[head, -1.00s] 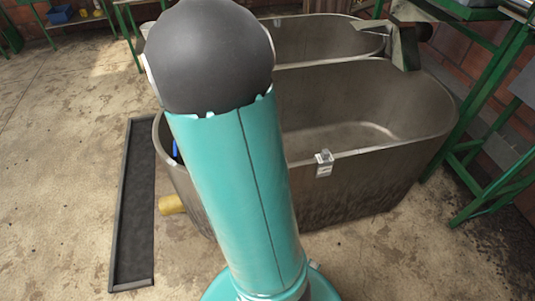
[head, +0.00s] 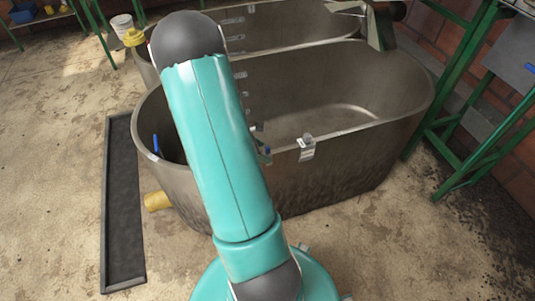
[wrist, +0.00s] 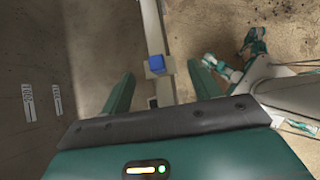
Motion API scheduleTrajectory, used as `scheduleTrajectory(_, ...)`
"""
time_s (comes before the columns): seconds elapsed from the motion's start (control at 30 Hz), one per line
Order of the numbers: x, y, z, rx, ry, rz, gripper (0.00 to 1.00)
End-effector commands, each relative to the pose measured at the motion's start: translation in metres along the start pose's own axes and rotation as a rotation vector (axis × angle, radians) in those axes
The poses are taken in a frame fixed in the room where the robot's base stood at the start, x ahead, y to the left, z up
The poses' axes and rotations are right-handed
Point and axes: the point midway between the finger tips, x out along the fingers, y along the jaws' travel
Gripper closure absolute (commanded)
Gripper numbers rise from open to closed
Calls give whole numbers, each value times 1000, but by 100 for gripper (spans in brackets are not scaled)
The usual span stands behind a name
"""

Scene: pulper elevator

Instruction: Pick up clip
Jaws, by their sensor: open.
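A small blue block on a grey fitting, which looks like the clip (wrist: 156,64), sits on the tank rim in the wrist view. A blue-and-grey piece beside my arm in the head view (head: 265,151) may be the same clip. My gripper (wrist: 160,70) is open above the rim. Its two green fingers are on either side of the clip in the picture, apart from it, with nothing between them held. In the head view my arm hides the gripper. A silver fitting (head: 307,147) hangs on the near rim to the right.
The large grey metal tank (head: 340,165) stands in front of me, with a second tank (head: 285,38) behind it. A yellow pipe stub (head: 157,201) sticks out at lower left. A dark floor channel (head: 125,215) lies left. Green steel frames (head: 455,120) stand right.

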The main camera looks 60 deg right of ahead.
Motion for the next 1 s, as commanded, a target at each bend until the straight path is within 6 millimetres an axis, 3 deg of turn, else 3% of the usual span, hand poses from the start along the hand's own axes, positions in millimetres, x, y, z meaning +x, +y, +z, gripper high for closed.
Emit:
scheduleTrajectory(0.33,46,-2,2,1,0,-2,38)
scheduleTrajectory(0.63,51,-1,2,1,0,0,38)
scheduleTrajectory(0.87,51,-1,2,1,0,0,83)
scheduleTrajectory(1.0,51,-1,2,1,0,0,86)
